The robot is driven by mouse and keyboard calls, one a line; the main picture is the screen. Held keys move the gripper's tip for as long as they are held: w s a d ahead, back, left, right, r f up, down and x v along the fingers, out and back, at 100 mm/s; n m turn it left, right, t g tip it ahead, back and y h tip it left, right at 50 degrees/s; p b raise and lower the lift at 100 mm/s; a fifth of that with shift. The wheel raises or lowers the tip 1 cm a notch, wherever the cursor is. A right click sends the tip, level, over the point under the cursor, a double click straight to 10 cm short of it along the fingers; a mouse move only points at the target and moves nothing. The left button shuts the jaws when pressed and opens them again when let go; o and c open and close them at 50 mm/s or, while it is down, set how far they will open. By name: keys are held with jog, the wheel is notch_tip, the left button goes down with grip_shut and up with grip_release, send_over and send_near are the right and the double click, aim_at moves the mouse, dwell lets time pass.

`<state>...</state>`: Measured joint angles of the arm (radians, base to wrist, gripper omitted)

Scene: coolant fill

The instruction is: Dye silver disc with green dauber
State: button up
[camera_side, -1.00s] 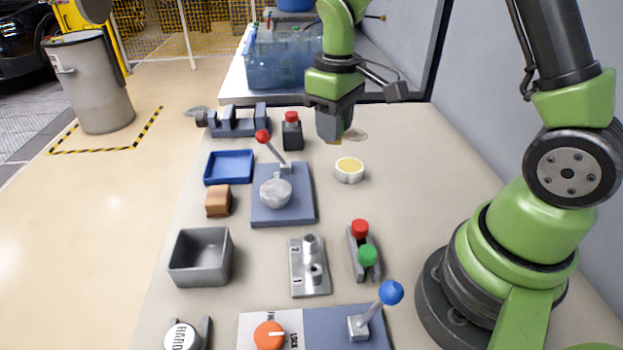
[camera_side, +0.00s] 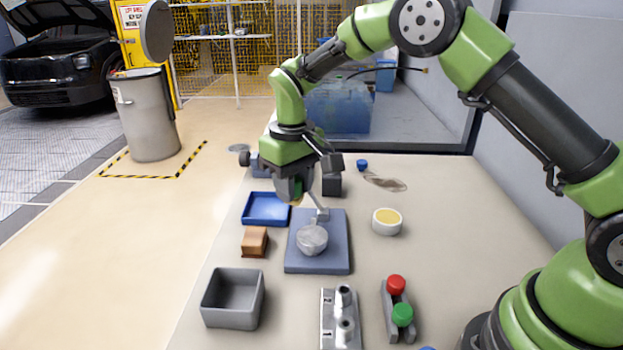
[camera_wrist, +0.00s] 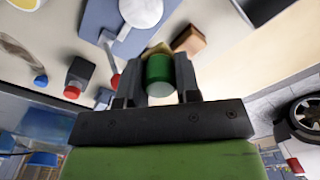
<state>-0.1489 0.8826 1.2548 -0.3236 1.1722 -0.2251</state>
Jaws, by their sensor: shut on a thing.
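My gripper (camera_side: 294,192) is shut on a green dauber, a green cylinder with a yellowish tip, which shows between the fingers in the wrist view (camera_wrist: 158,72). In the side view the fingers mostly hide it. The silver disc (camera_side: 312,239) is a pale grey, rounded, faceted piece on a blue-grey plate (camera_side: 333,262). It also shows at the top of the wrist view (camera_wrist: 141,11). My gripper is above and behind the disc, near the plate's back left corner, apart from it.
A blue tray (camera_side: 250,222) and brown block (camera_side: 254,241) lie left of the plate. A white dish with yellow filling (camera_side: 387,230) stands right. In front are a grey bin (camera_side: 233,318), a metal holder (camera_side: 337,330) and a red-and-green-topped piece (camera_side: 398,300).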

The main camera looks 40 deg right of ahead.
send_over(302, 236)
jog(key=shift+w+a+f, duration=0.15)
jog(key=shift+f, duration=0.75)
jog(key=shift+w+a+f, duration=0.1)
jog(key=shift+w+f, duration=0.05)
jog(key=shift+f, duration=0.8)
jog(key=shift+w+a+f, duration=0.15)
jog(key=shift+f, duration=0.75)
jog(key=shift+s+d+f, duration=0.2)
jog(key=shift+d+f, duration=0.05)
jog(key=shift+f, duration=0.35)
jog(key=shift+s+d+f, duration=0.2)
jog(key=shift+f, duration=0.4)
jog(key=shift+s+d, duration=1.8)
jog(key=shift+s, duration=0.05)
jog(key=w+a, duration=0.4)
jog(key=shift+w+a, duration=0.3)
jog(key=shift+d, duration=0.35)
jog(key=shift+s+d, duration=2.1)
jog(key=shift+s, duration=0.05)
jog(key=shift+w+a, duration=2.25)
jog(key=shift+r, duration=4.05)
jog(key=shift+d, duration=0.1)
